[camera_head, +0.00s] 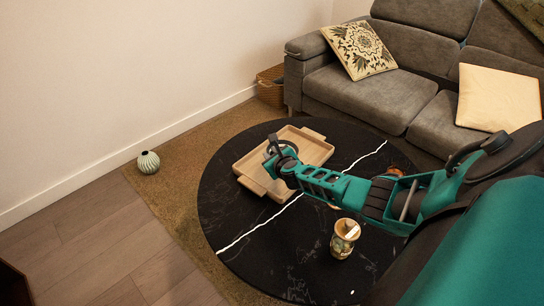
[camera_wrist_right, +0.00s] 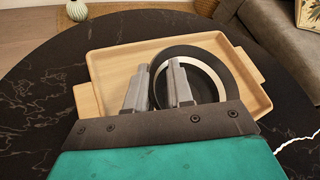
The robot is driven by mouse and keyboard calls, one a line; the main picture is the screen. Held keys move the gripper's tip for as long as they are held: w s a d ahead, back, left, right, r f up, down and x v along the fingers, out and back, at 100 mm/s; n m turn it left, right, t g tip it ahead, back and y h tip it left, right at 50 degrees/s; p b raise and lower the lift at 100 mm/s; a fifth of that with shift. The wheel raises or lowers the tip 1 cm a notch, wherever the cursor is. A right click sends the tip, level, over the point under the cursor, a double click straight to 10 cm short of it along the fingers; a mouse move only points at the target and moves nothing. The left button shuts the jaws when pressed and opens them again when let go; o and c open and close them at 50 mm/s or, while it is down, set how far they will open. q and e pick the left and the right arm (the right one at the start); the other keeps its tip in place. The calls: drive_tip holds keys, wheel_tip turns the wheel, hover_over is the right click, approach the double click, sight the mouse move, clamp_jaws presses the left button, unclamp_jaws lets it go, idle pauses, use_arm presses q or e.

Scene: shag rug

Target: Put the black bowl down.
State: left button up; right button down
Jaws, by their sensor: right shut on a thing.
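The black bowl (camera_wrist_right: 222,66) is dark with a pale ring inside. In the right wrist view it is at the fingers, over the wooden tray (camera_wrist_right: 105,68). My right gripper (camera_wrist_right: 160,75) is shut on the bowl's near-left rim; the fingers partly hide the bowl. In the head view the bowl (camera_head: 287,146) is a small dark shape at the gripper's end, above the tray (camera_head: 318,150). I cannot tell whether the bowl touches the tray floor. My left gripper is not in view.
The tray stands on a round black marble table (camera_head: 290,250) with a white vein. A gold patterned jar (camera_head: 345,238) stands on the table near my right arm. A grey sofa (camera_head: 390,95) is behind. A ribbed vase (camera_head: 148,162) stands on the floor at left. The table's left part is clear.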

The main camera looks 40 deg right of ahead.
wheel_tip(320, 180, down, 6)
drive_tip(key=b, duration=0.4)
drive_tip(key=shift+r, duration=0.15)
drive_tip(key=shift+f+b, duration=0.35)
drive_tip(key=shift+b, duration=0.2)
drive_tip(key=shift+r, duration=0.1)
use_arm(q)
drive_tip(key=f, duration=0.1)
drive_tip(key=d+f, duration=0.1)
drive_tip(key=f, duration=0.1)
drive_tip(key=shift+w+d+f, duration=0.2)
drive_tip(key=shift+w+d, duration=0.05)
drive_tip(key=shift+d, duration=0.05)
use_arm(e)
drive_tip(key=c, duration=1.5)
unclamp_jaws()
drive_tip(key=shift+f, duration=0.2)
drive_tip(key=o, duration=0.5)
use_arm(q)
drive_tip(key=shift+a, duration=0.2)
use_arm(e)
drive_tip(key=shift+r, duration=0.1)
